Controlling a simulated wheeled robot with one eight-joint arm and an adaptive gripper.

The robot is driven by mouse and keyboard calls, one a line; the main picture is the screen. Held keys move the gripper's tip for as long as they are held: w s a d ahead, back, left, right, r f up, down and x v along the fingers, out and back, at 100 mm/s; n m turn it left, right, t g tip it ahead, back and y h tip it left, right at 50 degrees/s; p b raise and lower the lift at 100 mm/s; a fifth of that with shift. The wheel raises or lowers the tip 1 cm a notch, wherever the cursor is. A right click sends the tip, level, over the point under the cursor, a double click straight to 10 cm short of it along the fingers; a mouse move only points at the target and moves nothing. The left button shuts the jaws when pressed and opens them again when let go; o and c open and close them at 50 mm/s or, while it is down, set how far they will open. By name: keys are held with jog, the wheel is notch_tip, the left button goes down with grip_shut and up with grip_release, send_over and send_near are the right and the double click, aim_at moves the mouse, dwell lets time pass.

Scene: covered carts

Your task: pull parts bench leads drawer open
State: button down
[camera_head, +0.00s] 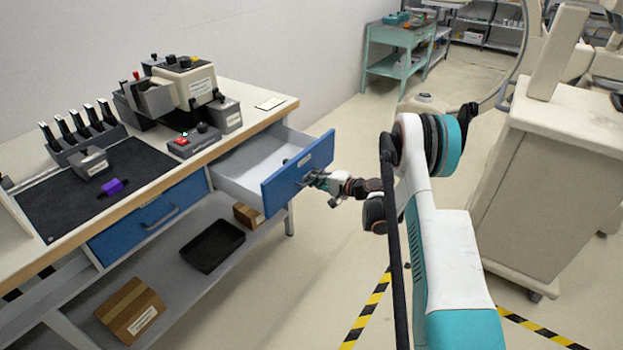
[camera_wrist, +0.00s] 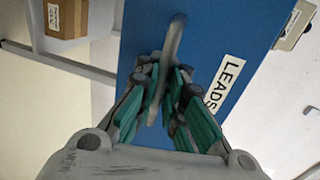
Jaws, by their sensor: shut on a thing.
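The blue-fronted leads drawer (camera_head: 300,174) stands pulled out from the right end of the parts bench (camera_head: 264,119), and its pale inside shows. In the wrist view its blue front (camera_wrist: 225,45) carries a white LEADS label (camera_wrist: 226,85). My gripper (camera_head: 312,179) is at the drawer front. In the wrist view my gripper (camera_wrist: 165,95) has its fingers on both sides of the grey bar handle (camera_wrist: 175,45) and is shut on it. Part of the handle is hidden between the fingers.
A second blue drawer (camera_head: 150,218) to the left is shut. The lower shelf holds a black tray (camera_head: 212,245) and cardboard boxes (camera_head: 131,308). A large cream cabinet (camera_head: 550,170) stands at the right. Floor in front of the open drawer is clear around my arm.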

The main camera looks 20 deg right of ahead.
jog(key=c, duration=2)
grip_release()
jog(key=v, duration=1.2)
